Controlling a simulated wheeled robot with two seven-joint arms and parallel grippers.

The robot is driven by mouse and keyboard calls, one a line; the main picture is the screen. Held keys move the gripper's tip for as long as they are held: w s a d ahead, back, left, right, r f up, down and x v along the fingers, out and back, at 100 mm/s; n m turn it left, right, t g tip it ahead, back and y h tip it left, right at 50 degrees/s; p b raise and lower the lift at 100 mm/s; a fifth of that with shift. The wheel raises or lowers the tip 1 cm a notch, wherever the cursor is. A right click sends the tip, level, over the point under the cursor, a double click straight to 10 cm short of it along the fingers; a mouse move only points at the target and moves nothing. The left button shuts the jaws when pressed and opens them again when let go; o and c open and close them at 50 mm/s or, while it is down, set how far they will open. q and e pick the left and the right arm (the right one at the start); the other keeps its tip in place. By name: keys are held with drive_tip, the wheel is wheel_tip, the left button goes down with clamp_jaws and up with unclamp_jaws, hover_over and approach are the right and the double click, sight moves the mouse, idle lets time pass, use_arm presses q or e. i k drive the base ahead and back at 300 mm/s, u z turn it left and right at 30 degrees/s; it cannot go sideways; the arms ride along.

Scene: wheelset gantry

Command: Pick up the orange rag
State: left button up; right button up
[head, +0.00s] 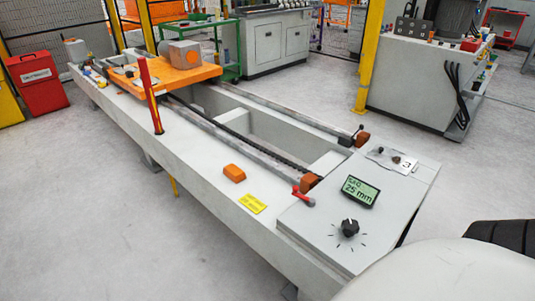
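A small folded-looking orange piece (234,173), which appears to be the orange rag, lies on the pale top surface of the long gantry bed (190,174). It sits left of the near rail, a little behind a yellow label (253,203). Nothing covers it. Neither of my grippers is in view.
A red-handled lever (303,196) and an orange rail end block (311,182) stand right of the rag. The control panel with a green display (360,191) is at the near right. A red upright post (151,96) rises farther back, before an orange carriage (175,75).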

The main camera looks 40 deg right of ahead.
sight(234, 173)
drive_tip(key=i, duration=3)
drive_tip(key=z, duration=2.4)
